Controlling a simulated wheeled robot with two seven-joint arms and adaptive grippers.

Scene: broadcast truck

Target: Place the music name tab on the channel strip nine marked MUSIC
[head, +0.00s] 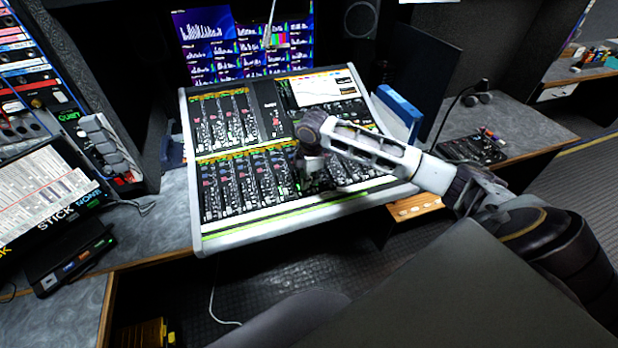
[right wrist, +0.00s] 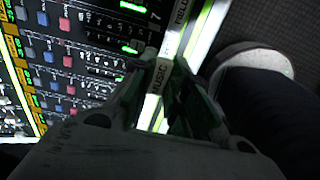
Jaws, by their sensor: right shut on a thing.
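The mixing console (head: 225,240) stands in the middle of the head view, with rows of channel strips and a pale front edge. My right gripper (head: 312,180) is over the lower strip bank, right of its middle, pointing down. In the right wrist view the gripper (right wrist: 160,85) is shut, with a white tab reading MUSIC (right wrist: 156,78) between its fingers. The tab is close over the pale label band along the strips; whether it touches cannot be told. A FIELD label (right wrist: 181,14) lies on that band. The strip under the gripper is partly hidden by the fingers. My left gripper is out of view.
Behind the console are lit screens (head: 215,45). A blue-edged binder or box (head: 399,108) stands at its right rear. A rack and a dark device (head: 72,262) are at left. A small controller (head: 472,148) lies on the right desk. Floor is open in front.

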